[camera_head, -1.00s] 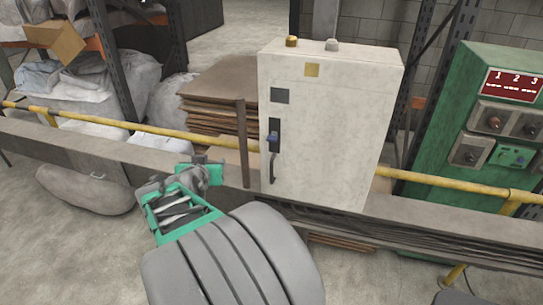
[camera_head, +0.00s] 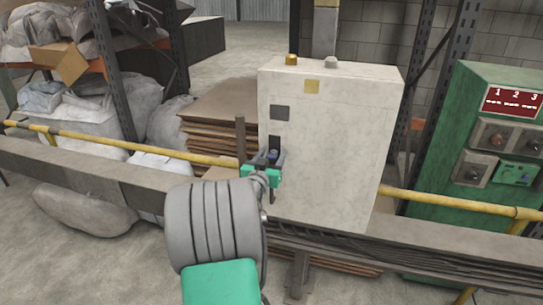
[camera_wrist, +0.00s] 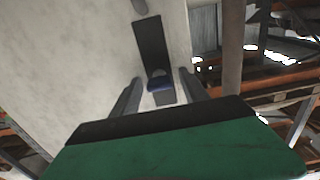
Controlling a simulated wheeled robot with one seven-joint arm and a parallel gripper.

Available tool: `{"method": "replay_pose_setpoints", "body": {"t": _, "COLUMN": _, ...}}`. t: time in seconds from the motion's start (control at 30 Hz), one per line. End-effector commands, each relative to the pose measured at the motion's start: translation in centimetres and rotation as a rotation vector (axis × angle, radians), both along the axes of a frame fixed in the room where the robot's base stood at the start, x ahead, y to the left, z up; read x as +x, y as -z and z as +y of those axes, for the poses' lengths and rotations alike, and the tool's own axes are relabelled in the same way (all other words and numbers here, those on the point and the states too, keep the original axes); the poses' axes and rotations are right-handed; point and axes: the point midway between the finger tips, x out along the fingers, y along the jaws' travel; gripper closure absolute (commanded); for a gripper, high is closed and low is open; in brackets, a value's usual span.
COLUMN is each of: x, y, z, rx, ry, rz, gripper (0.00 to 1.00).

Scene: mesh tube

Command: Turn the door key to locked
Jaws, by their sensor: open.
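A white cabinet (camera_head: 335,140) stands at the middle of the head view. On its left edge is a dark lock plate, which also shows in the wrist view (camera_wrist: 151,45). The door handle below is mostly hidden by my gripper.
A dark post (camera_head: 240,138) stands just left of the cabinet, near my gripper. A green panel (camera_head: 480,165) stands at right. Stacked boards (camera_head: 215,125) lie behind the rail.

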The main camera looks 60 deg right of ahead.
Motion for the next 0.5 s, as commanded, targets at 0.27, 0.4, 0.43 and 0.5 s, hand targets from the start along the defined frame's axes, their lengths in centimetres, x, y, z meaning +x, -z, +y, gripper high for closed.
{"method": "replay_pose_setpoints", "body": {"t": 0.27, "x": 0.0, "y": 0.0, "z": 0.04, "rx": 0.0, "ry": 0.0, "rz": 0.0, "gripper": 0.65}}
{"method": "replay_pose_setpoints", "body": {"t": 0.4, "x": 0.0, "y": -0.01, "z": 0.04, "rx": 0.0, "ry": 0.0, "rz": 0.0, "gripper": 0.77}}
{"method": "replay_pose_setpoints", "body": {"t": 0.43, "x": 0.01, "y": 0.0, "z": 0.05, "rx": 0.0, "ry": 0.0, "rz": 0.0, "gripper": 0.79}}
{"method": "replay_pose_setpoints", "body": {"t": 0.5, "x": 0.0, "y": -0.01, "z": 0.05, "rx": 0.0, "ry": 0.0, "rz": 0.0, "gripper": 0.85}}
